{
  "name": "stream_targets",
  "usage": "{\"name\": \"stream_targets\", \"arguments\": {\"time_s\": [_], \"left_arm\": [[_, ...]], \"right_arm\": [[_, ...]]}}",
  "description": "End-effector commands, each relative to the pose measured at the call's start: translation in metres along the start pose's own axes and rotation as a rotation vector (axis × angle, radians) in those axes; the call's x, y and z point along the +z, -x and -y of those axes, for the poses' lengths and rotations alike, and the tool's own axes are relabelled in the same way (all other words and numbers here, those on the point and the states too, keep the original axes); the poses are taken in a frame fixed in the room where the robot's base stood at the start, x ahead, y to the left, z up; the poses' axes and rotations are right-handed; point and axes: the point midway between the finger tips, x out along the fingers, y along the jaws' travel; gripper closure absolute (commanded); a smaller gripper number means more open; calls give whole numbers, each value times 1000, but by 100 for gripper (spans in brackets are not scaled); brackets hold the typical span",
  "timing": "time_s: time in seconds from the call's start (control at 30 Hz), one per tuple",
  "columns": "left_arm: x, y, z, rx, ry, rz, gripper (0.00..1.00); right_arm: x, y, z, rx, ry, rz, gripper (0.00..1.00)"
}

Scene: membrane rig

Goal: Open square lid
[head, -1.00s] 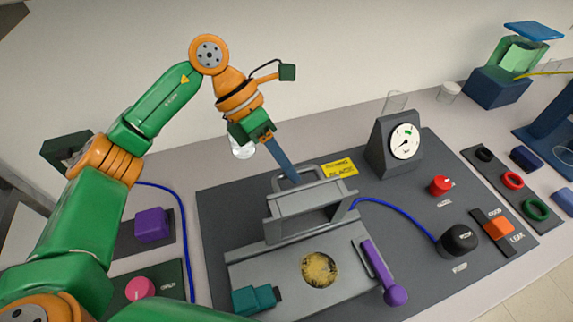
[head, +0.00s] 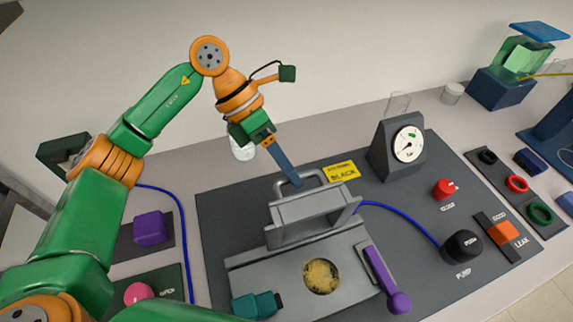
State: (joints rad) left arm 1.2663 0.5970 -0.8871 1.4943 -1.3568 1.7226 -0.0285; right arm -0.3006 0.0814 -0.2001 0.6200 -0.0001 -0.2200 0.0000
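The grey square lid (head: 308,208) stands raised and tilted at the back of the grey rig base (head: 270,272), with its handle (head: 318,178) at the far upper edge. In front of it a round opening with a yellow-brown membrane (head: 321,276) lies uncovered. My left gripper (head: 294,182) reaches down from behind the lid, its blue fingers at the handle. The fingers are seen edge-on and overlap, so their gap and grip on the handle are hidden. My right gripper is not in view.
A purple lever (head: 380,270) lies right of the opening, and a teal block (head: 257,304) at front left. A gauge (head: 406,144), black pump bulb (head: 463,246) and red knob (head: 444,188) stand to the right. A blue tube (head: 400,216) runs to the bulb.

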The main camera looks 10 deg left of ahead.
Motion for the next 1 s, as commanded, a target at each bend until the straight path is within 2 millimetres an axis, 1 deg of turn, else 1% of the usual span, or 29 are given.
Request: {"name": "stream_targets", "arguments": {"time_s": [0.27,0.33,0.43,0.5,0.6,0.7,1.0], "left_arm": [[0,1,-1,3,1,2,53],[0,6,-2,5,2,3,53],[0,26,-1,7,0,6,53],[0,42,0,7,1,6,53],[0,61,2,5,1,4,53],[-1,70,3,4,-1,2,53],[-1,71,3,3,-1,1,53]], "right_arm": [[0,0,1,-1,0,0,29],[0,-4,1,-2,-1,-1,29],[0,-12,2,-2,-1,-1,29],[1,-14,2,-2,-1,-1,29],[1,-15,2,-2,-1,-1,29],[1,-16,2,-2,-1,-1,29],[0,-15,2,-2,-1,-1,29]]}}
